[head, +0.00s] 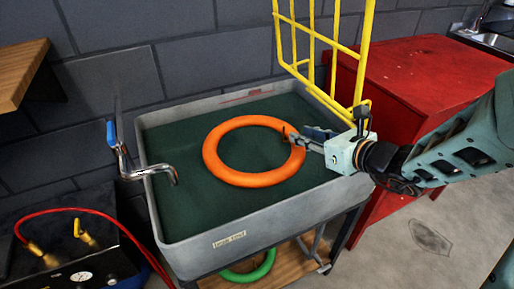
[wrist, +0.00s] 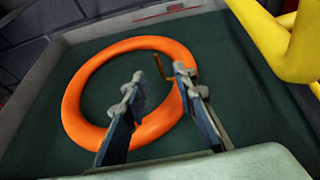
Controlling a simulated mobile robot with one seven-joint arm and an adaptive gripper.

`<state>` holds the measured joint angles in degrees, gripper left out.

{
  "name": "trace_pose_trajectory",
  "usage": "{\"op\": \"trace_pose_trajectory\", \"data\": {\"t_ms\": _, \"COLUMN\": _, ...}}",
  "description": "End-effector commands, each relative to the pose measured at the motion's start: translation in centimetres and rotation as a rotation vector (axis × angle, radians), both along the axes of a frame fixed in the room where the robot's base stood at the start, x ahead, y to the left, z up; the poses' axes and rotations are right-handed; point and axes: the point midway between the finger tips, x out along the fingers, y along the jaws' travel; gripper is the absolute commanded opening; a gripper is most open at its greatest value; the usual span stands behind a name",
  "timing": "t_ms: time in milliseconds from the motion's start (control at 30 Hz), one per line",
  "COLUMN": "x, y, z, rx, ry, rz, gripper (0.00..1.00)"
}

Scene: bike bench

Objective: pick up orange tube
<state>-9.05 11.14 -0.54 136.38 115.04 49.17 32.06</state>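The orange tube (head: 228,172) is a ring lying on the dark green water or floor inside the grey tub (head: 215,247). In the wrist view, the orange tube (wrist: 85,85) fills the middle left, with a small valve stem on its inner right side. My gripper (head: 292,138) is at the tube's right side in the head view. In the wrist view, my gripper (wrist: 158,78) has its two fingers apart. The left finger overlaps the ring's hole and the right finger overlaps the tube's right side. Whether either finger touches it cannot be told.
A yellow wire rack (head: 345,60) rises at the tub's back right, close to my gripper. A red cabinet (head: 420,75) stands to the right. A metal tap (head: 140,170) with a blue handle hangs over the tub's left edge. A green ring (head: 248,270) lies on the shelf below.

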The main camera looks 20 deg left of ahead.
Motion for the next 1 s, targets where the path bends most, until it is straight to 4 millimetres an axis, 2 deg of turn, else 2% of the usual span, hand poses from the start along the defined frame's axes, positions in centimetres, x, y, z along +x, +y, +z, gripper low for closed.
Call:
{"op": "trace_pose_trajectory", "data": {"t_ms": 100, "x": 1.0, "y": 1.6, "z": -1.1, "rx": -0.002, "ry": 0.001, "rz": 0.004, "gripper": 0.26}}
{"op": "trace_pose_trajectory", "data": {"t_ms": 367, "x": 2.2, "y": 3.3, "z": -1.8, "rx": -0.003, "ry": -0.001, "rz": 0.002, "gripper": 0.26}}
{"op": "trace_pose_trajectory", "data": {"t_ms": 600, "x": 3.7, "y": 6.2, "z": -3.3, "rx": -0.004, "ry": -0.002, "rz": 0.005, "gripper": 0.26}}
{"op": "trace_pose_trajectory", "data": {"t_ms": 733, "x": 4.3, "y": 7.0, "z": -3.5, "rx": -0.004, "ry": -0.002, "rz": 0.003, "gripper": 0.26}}
{"op": "trace_pose_trajectory", "data": {"t_ms": 967, "x": 4.3, "y": 7.0, "z": -3.5, "rx": -0.004, "ry": -0.002, "rz": 0.002, "gripper": 0.26}}
{"op": "trace_pose_trajectory", "data": {"t_ms": 1000, "x": 4.3, "y": 7.0, "z": -3.5, "rx": -0.004, "ry": -0.002, "rz": 0.002, "gripper": 0.23}}
